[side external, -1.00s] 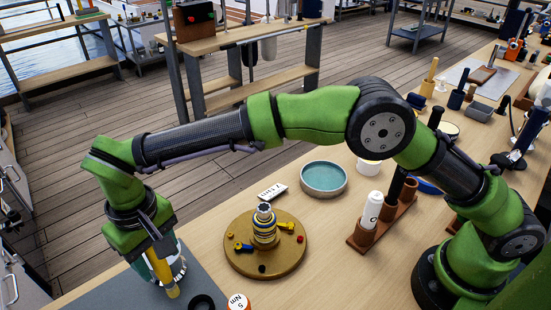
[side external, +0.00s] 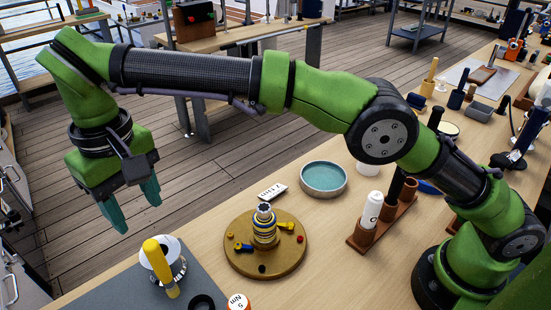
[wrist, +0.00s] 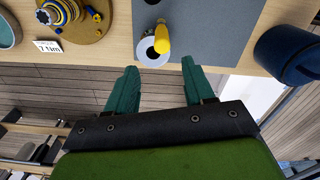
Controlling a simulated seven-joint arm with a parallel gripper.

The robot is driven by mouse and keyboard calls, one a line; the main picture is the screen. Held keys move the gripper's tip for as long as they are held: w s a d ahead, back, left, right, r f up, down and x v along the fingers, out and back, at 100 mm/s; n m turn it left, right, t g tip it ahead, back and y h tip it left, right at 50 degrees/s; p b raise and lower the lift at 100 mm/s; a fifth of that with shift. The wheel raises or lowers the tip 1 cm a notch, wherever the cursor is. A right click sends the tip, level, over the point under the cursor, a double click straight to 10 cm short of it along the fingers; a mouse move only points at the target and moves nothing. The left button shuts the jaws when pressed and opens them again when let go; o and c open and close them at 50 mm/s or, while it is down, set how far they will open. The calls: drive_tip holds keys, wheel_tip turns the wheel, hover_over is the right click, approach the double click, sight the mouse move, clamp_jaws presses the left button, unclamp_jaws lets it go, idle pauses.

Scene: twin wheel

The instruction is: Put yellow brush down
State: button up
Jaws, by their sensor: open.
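The yellow brush (side external: 158,264) stands slightly tilted at a white-topped round holder (side external: 176,256) on the grey mat, near the table's front edge. I cannot tell exactly how its lower end sits there. In the wrist view the yellow brush (wrist: 162,38) shows at top centre, against the white ring of the holder (wrist: 148,50). My gripper (side external: 138,212), with teal fingers, is open and empty, raised above and to the left of the brush. In the wrist view my gripper (wrist: 158,82) has its two fingers apart, with nothing between them.
A teal dish (side external: 324,178), a white label and a brown rack (side external: 385,225) lie farther back. A dark blue round container (wrist: 290,50) shows in the wrist view.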

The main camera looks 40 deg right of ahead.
drive_tip(key=d+r+m+t+y, duration=0.1)
drive_tip(key=d+r, duration=0.4)
drive_tip(key=d, duration=0.6)
drive_tip(key=d+r+m+t+y, duration=0.15)
drive_tip(key=d+r, duration=0.25)
drive_tip(key=d, duration=0.8)
drive_tip(key=s+d+f+m+t, duration=0.2)
drive_tip(key=s+d+f, duration=0.2)
drive_tip(key=s+d, duration=0.3)
drive_tip(key=s+d+f+m+t, duration=0.2)
drive_tip(key=s+d+f, duration=0.2)
drive_tip(key=s+d, duration=0.3)
drive_tip(key=shift+d+t, duration=0.35)
drive_tip(key=shift+d, duration=0.15)
drive_tip(key=shift+o, duration=0.2)
drive_tip(key=shift+m+h, duration=0.25)
